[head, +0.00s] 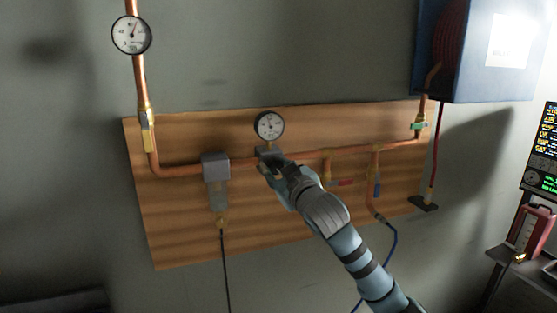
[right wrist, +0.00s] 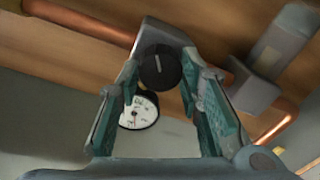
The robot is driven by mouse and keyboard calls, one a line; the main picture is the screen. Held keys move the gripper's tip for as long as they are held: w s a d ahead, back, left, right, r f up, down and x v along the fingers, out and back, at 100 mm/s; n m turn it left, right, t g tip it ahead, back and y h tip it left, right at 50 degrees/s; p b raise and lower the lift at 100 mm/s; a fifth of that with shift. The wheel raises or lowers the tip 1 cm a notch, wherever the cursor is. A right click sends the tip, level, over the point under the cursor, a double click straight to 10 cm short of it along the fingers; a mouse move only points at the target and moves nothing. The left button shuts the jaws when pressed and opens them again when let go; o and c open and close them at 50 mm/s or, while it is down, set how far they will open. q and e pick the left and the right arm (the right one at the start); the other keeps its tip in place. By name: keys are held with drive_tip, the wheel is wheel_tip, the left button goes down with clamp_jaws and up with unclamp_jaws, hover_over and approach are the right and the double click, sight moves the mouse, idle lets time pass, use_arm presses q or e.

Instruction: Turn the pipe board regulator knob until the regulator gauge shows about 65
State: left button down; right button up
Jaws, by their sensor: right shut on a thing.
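The regulator gauge (head: 269,125) is a round white dial with a dark rim on the wooden pipe board (head: 190,245). Its numbers are too small to read. In the right wrist view the gauge (right wrist: 140,110) appears upside down below the knob. The regulator knob (right wrist: 160,67) is dark and round with a pale line, on a grey regulator body (right wrist: 162,36). My right gripper (head: 268,165) is at the regulator just below the gauge and hides the knob in the head view. Its teal-padded fingers (right wrist: 168,82) are shut on the knob from both sides. My left gripper is not in view.
A grey filter unit (head: 215,167) sits left of the regulator. A copper pipe (head: 300,155) runs across the board. A second gauge (head: 131,35) is at upper left.

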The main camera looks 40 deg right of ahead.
drive_tip(key=o, duration=1.2)
drive_tip(key=shift+s, duration=0.1)
drive_tip(key=v, duration=0.7)
drive_tip(key=shift+s+a, duration=0.1)
drive_tip(key=shift+s, duration=0.1)
drive_tip(key=shift+w, duration=0.1)
idle(0.6)
